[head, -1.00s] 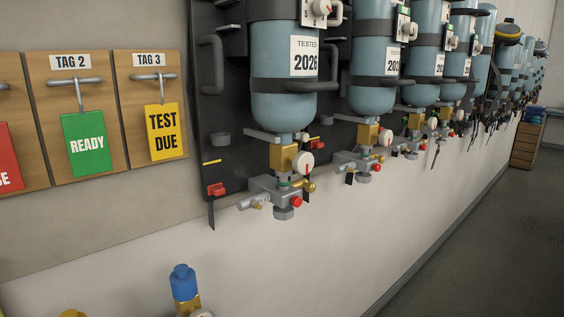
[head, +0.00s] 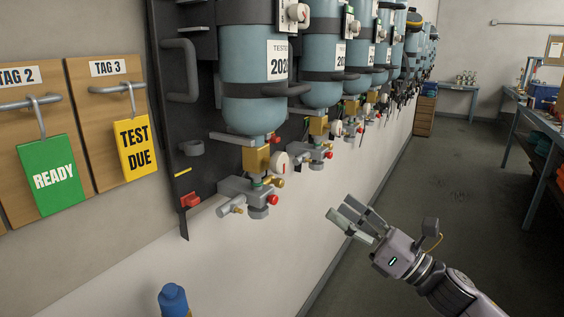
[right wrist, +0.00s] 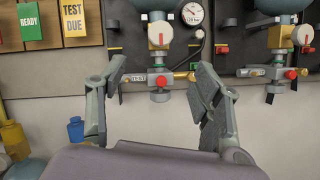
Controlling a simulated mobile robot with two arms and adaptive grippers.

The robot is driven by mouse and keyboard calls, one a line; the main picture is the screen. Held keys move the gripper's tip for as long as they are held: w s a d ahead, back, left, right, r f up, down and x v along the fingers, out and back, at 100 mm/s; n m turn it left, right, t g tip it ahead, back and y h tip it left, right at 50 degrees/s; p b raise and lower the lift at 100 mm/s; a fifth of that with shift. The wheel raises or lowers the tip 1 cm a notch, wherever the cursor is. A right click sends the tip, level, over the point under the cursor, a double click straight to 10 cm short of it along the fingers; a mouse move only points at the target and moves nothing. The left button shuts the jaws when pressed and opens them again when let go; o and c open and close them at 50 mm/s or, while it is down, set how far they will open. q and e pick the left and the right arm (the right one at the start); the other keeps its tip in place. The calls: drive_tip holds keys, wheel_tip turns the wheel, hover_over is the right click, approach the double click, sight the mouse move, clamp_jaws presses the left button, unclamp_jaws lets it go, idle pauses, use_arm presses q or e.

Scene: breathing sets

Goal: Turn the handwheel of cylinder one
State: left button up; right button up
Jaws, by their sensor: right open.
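The nearest blue-grey cylinder (head: 252,108) hangs valve-down on a dark backplate, with a label partly reading TESTED. No number marks it as cylinder one. Below it are a brass valve body (head: 256,158) and a round white handwheel (head: 280,163) with a red mark. The right wrist view shows this handwheel (right wrist: 160,34) facing me, above and between my fingertips. My right gripper (head: 346,211) is open and empty, right of and lower than the valve in the head view. In the right wrist view its fingers (right wrist: 161,76) stand apart, touching nothing. My left gripper is out of view.
A grey block with red knob (head: 273,199) sits under the valve. A pressure gauge (right wrist: 193,13) is beside the handwheel. More cylinders line the wall. TAG boards (head: 108,110) hang left; a blue-capped bottle (head: 173,299) stands below. The floor (head: 440,190) at right is clear.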

drive_tip(key=p, duration=0.3)
approach(283, 168)
drive_tip(key=r, duration=0.1)
drive_tip(key=p+x, duration=0.1)
drive_tip(key=x, duration=0.2)
drive_tip(key=p+x, duration=0.1)
drive_tip(key=x, duration=0.2)
drive_tip(key=p+x, duration=0.1)
drive_tip(key=x, duration=0.2)
drive_tip(key=shift+w+a+f+p, duration=0.2)
drive_tip(key=shift+w+a+p, duration=0.1)
drive_tip(key=shift+w+a, duration=0.35)
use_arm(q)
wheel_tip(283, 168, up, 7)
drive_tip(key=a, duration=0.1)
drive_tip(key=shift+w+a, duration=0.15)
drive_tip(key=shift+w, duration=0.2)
use_arm(e)
drive_tip(key=shift+c, duration=0.5)
drive_tip(key=c, duration=1.1)
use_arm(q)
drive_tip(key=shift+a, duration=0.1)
use_arm(e)
drive_tip(key=shift+o, duration=0.2)
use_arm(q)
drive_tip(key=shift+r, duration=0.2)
use_arm(e)
drive_tip(key=shift+m, duration=0.5)
